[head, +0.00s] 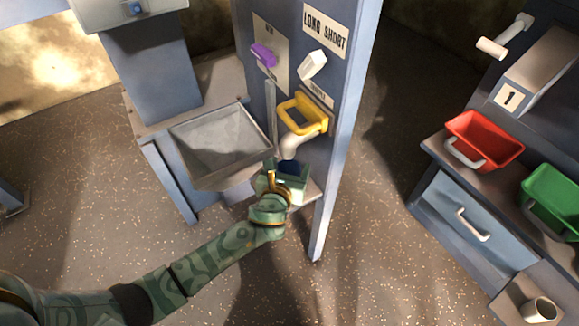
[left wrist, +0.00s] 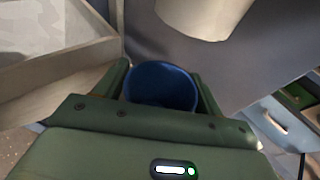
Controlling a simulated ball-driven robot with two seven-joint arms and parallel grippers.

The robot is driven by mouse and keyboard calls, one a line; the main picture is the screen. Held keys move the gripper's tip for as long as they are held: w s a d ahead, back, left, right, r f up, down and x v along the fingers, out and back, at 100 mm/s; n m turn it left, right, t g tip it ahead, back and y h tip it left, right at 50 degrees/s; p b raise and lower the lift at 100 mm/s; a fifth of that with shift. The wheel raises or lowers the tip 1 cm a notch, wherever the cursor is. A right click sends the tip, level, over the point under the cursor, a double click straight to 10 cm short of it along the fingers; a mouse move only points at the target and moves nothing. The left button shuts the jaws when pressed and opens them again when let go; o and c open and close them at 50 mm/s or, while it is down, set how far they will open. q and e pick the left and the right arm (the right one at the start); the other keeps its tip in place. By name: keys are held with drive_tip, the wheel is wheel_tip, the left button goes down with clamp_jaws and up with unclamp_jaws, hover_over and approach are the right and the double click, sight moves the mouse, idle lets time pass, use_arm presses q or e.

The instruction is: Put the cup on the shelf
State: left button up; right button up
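A blue cup (head: 289,167) is at the small pale shelf (head: 313,188) low on the blue panel, below the grey spout (head: 297,143). My left gripper (head: 286,180) is at the cup, with its fingers on both sides of it. In the left wrist view the cup (left wrist: 161,85) shows its open round top between the fingers (left wrist: 162,90), which look closed against its sides. The spout (left wrist: 203,14) hangs just above. The cup's base is hidden, so I cannot tell whether it rests on the shelf. My right gripper is not in view.
A grey hopper tray (head: 222,143) stands left of the panel. The panel carries a purple lever (head: 263,55), a white lever (head: 312,65) and a yellow frame (head: 302,114). Red (head: 484,140) and green (head: 553,200) bins and a pale cup (head: 541,310) are at the right.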

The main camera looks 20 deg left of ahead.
use_arm(q)
drive_tip(key=shift+r, duration=0.1)
drive_tip(key=shift+s+r, duration=0.15)
drive_tip(key=shift+r, duration=0.05)
drive_tip(key=p+v, duration=0.5)
drive_tip(key=v, duration=0.6)
drive_tip(key=shift+s, duration=0.3)
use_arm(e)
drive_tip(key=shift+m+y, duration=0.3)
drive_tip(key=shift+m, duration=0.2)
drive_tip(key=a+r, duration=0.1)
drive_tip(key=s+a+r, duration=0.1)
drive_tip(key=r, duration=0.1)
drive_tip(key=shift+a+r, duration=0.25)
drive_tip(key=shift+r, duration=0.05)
use_arm(q)
drive_tip(key=shift+r, duration=0.1)
